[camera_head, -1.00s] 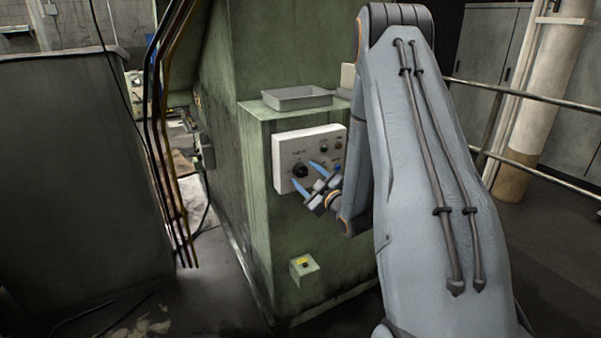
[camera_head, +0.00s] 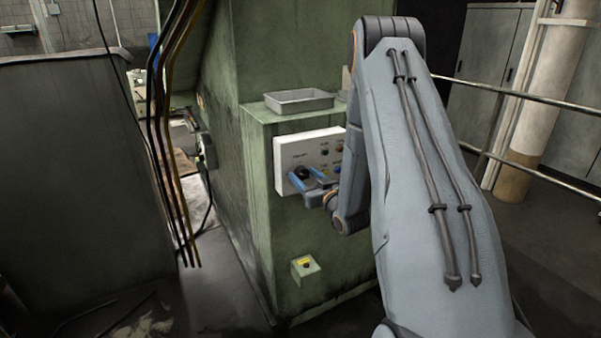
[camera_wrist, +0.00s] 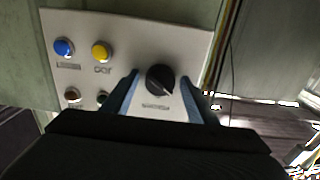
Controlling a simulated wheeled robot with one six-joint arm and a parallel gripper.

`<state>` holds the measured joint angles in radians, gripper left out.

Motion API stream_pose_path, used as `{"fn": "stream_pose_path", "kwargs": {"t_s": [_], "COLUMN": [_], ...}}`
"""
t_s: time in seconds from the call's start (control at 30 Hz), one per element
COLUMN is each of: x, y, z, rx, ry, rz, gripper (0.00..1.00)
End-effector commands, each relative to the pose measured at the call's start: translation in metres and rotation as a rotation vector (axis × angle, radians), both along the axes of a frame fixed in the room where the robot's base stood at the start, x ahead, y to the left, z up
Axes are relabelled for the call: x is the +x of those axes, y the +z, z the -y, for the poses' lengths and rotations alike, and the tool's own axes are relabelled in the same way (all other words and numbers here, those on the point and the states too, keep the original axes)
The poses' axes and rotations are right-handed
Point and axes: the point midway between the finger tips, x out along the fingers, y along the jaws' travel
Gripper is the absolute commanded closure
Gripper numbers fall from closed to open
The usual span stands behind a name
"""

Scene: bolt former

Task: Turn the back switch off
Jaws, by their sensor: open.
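The back switch appears to be the black rotary knob (camera_wrist: 160,79) on a white control panel (camera_wrist: 130,32). In the head view the panel (camera_head: 292,150) is on the front of the green machine, and the knob (camera_head: 300,173) is at its left, partly hidden by my fingers. My gripper (camera_head: 306,180) is open in front of the knob. In the wrist view its two blue fingers (camera_wrist: 160,95) stand one on each side of the knob, with a gap on both sides. I cannot tell whether they touch it. The knob's pointer points toward the lower right in the wrist view.
In the wrist view a blue button (camera_wrist: 64,47), a yellow button (camera_wrist: 101,51) and two darker ones share the panel. A grey tray (camera_head: 299,100) lies on the ledge above. A small box with a yellow label (camera_head: 305,267) is below. Hanging cables (camera_head: 172,130) are at the left.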

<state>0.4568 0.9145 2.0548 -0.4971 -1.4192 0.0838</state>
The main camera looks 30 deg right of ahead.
Motion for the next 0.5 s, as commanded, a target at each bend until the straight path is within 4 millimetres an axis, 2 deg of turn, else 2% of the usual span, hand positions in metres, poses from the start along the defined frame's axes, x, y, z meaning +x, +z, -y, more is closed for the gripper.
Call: {"fn": "stream_pose_path", "kwargs": {"t_s": [0.07,0.33,0.37,0.5], "x": [0.0,-0.0001,-0.0001,0.0001], "y": [0.0,0.0,0.0,-0.0007], "z": [0.0,-0.0001,-0.0001,-0.0001], "rx": [0.0,-0.001,-0.002,-0.058], "ry": [0.0,0.0,0.0,0.0], "rz": [0.0,0.0,0.0,0.002], "gripper": [0.5,0.96,0.98,0.99]}}
